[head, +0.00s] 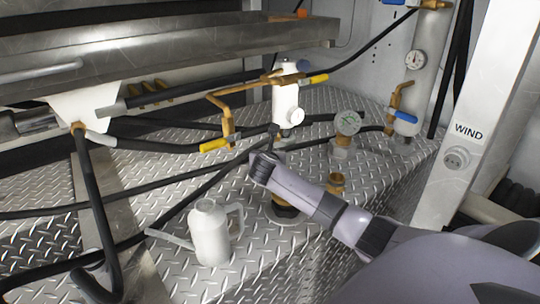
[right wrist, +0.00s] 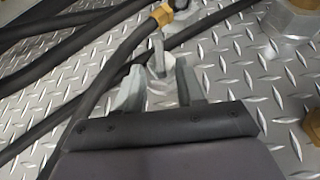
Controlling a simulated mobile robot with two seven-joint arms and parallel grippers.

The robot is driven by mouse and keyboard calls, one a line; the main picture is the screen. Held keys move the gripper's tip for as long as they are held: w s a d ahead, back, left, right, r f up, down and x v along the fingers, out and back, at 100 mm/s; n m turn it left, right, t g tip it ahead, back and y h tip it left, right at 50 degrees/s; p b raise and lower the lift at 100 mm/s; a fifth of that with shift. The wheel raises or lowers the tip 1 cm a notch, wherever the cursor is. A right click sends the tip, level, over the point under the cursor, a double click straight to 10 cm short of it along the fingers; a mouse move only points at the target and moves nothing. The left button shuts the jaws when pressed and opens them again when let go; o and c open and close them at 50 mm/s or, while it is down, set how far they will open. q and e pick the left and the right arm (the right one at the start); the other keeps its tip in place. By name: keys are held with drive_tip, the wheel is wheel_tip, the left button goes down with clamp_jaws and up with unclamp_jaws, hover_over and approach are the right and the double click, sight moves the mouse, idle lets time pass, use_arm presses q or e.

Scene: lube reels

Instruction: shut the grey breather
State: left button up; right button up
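My right arm reaches in from the right in the head view, and its gripper (head: 262,165) is low over the tread-plate deck, just below the white canister (head: 286,103). In the right wrist view its two fingers (right wrist: 158,75) are apart. A small grey piece (right wrist: 158,56) shows between and just beyond them; whether they touch it is unclear. It may be part of the grey breather, but I cannot tell for sure. In the head view the gripper hides this spot. My left gripper is not in view.
A white jug (head: 210,235) stands left of my arm. Black hoses (head: 190,177) cross the deck.

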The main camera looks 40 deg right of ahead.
drive_tip(key=shift+x, duration=1.1)
drive_tip(key=c, duration=0.7)
